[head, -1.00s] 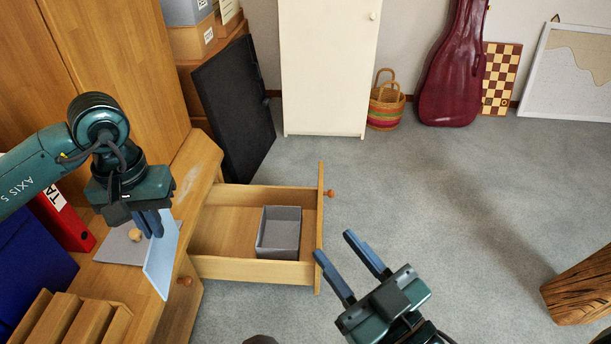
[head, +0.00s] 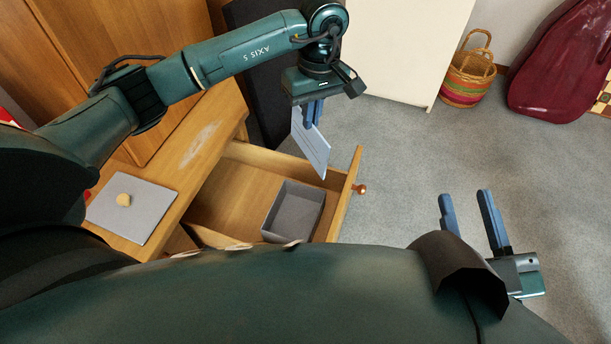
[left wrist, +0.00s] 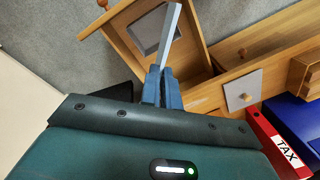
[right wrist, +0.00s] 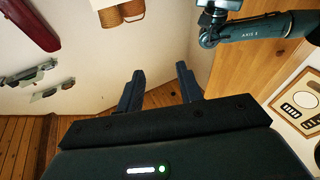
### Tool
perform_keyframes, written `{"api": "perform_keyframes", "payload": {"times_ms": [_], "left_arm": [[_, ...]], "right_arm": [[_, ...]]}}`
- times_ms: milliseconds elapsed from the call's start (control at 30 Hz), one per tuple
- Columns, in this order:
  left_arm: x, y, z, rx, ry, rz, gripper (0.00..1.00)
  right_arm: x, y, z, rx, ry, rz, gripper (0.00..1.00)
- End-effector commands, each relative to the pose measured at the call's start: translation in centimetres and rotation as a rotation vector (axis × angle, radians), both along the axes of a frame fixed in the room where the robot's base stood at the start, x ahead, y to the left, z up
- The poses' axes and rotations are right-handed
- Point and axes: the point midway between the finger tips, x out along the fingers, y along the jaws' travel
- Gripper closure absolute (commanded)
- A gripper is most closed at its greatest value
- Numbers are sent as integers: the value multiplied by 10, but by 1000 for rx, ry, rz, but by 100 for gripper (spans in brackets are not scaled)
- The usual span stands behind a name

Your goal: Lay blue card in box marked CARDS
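The blue card (head: 312,148) hangs from my left gripper (head: 313,112), whose fingers are shut on its upper edge. The card is tilted, above the far side of the open drawer. In the left wrist view the card (left wrist: 171,38) shows nearly edge-on between the fingers (left wrist: 161,88). A grey open box (head: 293,210) sits in the drawer, below and a little left of the card. It looks empty, and no CARDS marking is readable. My right gripper (head: 470,222) is open and empty, right of the drawer; it also shows open in the right wrist view (right wrist: 160,88).
The wooden drawer (head: 347,190) is pulled out from the desk. A grey square with a round knob (head: 124,199) lies on the desktop. A red TAX binder (left wrist: 279,145) and a striped basket (head: 468,78) are nearby. Carpet right of the drawer is clear.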

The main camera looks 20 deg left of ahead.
Motion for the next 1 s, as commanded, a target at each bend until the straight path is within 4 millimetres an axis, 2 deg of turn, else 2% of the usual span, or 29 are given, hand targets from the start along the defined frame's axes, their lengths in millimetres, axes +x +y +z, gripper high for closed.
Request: {"api": "perform_keyframes", "payload": {"times_ms": [33, 233, 400, 500, 600, 700, 800, 1000], "left_arm": [[7, -1, -19, 8, 22, 172, 100], [29, 6, -91, 24, 98, 936, 100], [29, 19, -162, -5, 170, 1565, 100], [22, 26, -199, -39, 201, 1861, 100], [15, 31, -227, -73, 222, 2080, 100], [9, 34, -244, -100, 234, 2217, 100], [6, 36, -252, -116, 238, 2285, 100], [7, 37, -253, -121, 239, 2302, 100]], "right_arm": [[0, 0, 0, 3, -12, 3, 64], [2, 1, 8, 14, -53, 15, 64], [3, 2, 8, 21, -70, 23, 64], [4, 2, 11, 27, -83, 26, 64], [3, 2, 15, 34, -97, 27, 64], [4, 2, 19, 37, -108, 29, 64], [5, 2, 20, 38, -115, 29, 64], [5, 2, 20, 38, -113, 30, 64]]}}
